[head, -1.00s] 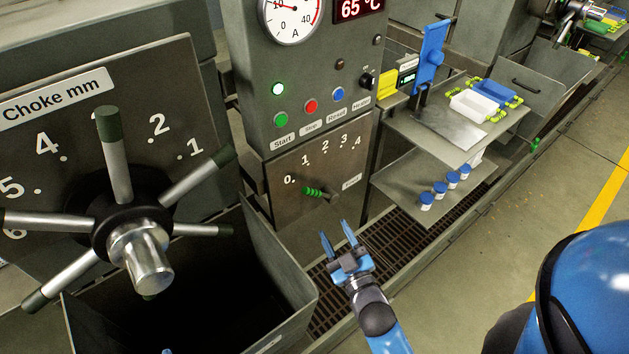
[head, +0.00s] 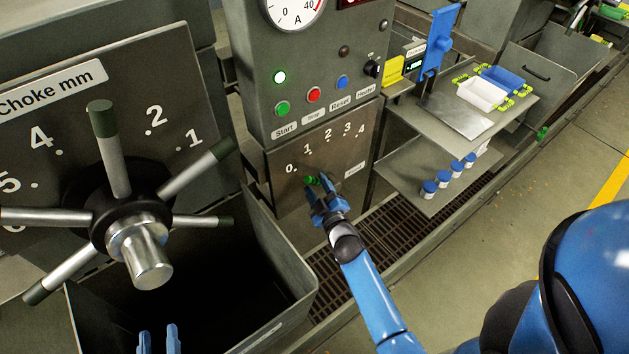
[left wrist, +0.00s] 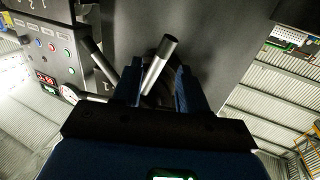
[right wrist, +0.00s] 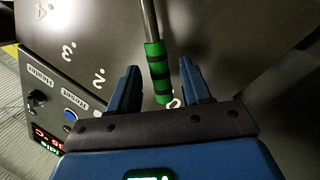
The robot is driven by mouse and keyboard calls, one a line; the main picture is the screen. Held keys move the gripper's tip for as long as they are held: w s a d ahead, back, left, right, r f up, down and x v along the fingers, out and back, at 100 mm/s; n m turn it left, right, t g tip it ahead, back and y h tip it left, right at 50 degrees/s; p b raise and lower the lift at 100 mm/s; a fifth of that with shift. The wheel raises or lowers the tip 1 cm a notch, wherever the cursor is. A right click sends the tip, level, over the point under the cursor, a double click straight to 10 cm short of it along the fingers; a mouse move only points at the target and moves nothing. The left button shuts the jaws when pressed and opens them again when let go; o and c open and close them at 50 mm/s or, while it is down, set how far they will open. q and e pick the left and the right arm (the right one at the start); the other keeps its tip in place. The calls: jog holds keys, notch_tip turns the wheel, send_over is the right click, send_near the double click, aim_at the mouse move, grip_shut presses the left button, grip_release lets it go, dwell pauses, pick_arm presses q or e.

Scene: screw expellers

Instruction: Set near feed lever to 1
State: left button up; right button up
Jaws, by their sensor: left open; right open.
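The feed lever (head: 311,180) has a green grip and sits on the panel with marks 0 to 4, pointing toward 0. My right gripper (head: 318,190) is at the lever and partly covers it. In the right wrist view the lever's green and black banded grip (right wrist: 158,72) shows between the open fingers (right wrist: 158,88), with the 0 mark just past its tip. I cannot tell whether the fingers touch it. My left gripper (head: 158,340) is open and empty at the bottom edge, below the choke wheel. It also shows in the left wrist view (left wrist: 158,88).
The choke handwheel (head: 130,215) with several spokes stands at the left, above an open dark bin (head: 290,255). Start, stop and reset buttons (head: 314,95) sit above the feed panel. Shelves with trays (head: 482,93) and blue-capped jars (head: 429,188) stand to the right.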

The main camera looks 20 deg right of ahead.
jog(key=shift+w+a+r, duration=0.1)
jog(key=shift+w+a, duration=0.05)
jog(key=shift+w, duration=1)
grip_shut()
